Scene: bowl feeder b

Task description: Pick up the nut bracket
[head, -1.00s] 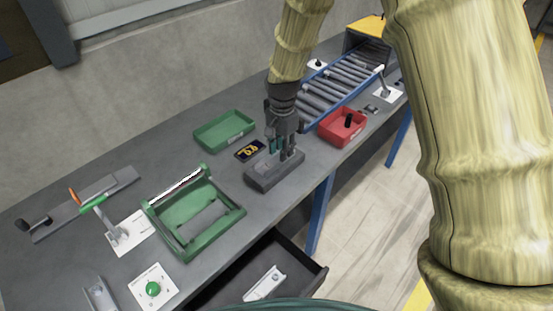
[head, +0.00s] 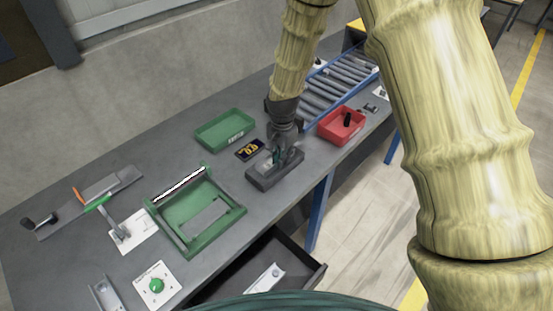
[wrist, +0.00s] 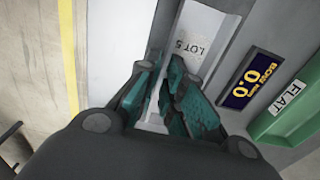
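My gripper (head: 286,157) points down over a dark grey block (head: 262,179) on the bench. In the wrist view, my teal-padded fingers (wrist: 164,90) stand apart with a narrow gap. A pale bracket-like part (head: 264,279) lies in the open drawer, and a similar grey channel part (head: 106,294) lies at the bench's near left. I cannot tell which is the nut bracket, or whether one is hidden under my gripper.
A display (wrist: 252,82) reading 0.0 and a green tray (head: 226,130) stand beside the block. A red bin (head: 329,135) and a roller conveyor (head: 335,90) are to the right. A green fixture (head: 235,213), lever plate (head: 135,236) and button plate (head: 170,272) fill the left.

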